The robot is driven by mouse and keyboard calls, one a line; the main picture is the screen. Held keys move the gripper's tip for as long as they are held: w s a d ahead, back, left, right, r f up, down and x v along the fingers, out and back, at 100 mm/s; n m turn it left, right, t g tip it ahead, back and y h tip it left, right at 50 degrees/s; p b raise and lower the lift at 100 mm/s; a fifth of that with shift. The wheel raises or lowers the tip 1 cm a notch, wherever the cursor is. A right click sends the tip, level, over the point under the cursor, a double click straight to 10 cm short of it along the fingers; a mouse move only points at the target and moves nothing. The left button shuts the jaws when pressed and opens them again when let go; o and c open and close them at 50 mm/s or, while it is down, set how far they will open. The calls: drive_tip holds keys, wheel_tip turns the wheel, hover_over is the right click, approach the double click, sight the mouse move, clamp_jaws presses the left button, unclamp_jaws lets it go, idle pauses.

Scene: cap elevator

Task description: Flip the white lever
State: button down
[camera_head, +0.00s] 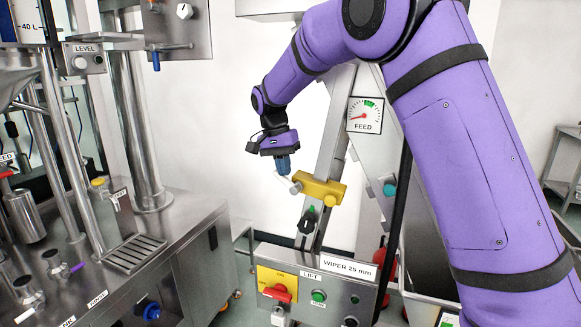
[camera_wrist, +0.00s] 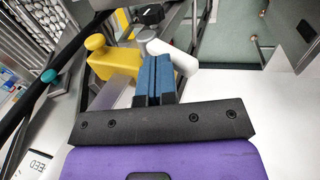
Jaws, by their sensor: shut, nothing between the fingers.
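The white lever (camera_head: 290,183) sticks out from the left end of a yellow block (camera_head: 321,190) mounted on the slanted metal column. In the wrist view the white lever (camera_wrist: 175,52) has a rounded end and lies just beyond and beside my fingertips, with the yellow block (camera_wrist: 115,62) to the left. My gripper (camera_head: 284,172) points down right at the lever; its blue fingers are shut and empty. The fingers also show in the wrist view (camera_wrist: 155,60) and hide part of the lever. I cannot tell whether they touch it.
Below the block are a black knob (camera_head: 307,222) and a control box (camera_head: 318,283) with a red switch (camera_head: 278,293) and green button. A FEED gauge (camera_head: 365,115) sits up the column. A steel machine (camera_head: 180,250) stands at left. The white wall behind is clear.

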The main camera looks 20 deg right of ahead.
sight(275, 173)
drive_tip(key=a+g+h, duration=0.1)
drive_tip(key=w+f+g+h, duration=0.1)
drive_tip(key=h, duration=0.1)
drive_tip(key=shift+w+a+f, duration=0.1)
drive_tip(key=shift+a+f, duration=0.15)
drive_tip(key=shift+a, duration=0.1)
drive_tip(key=shift+w+a+f, duration=0.1)
drive_tip(key=shift+a+f, duration=0.05)
drive_tip(key=shift+f, duration=0.05)
drive_tip(key=shift+a+f, duration=0.1)
drive_tip(key=shift+f, duration=0.05)
idle(0.3)
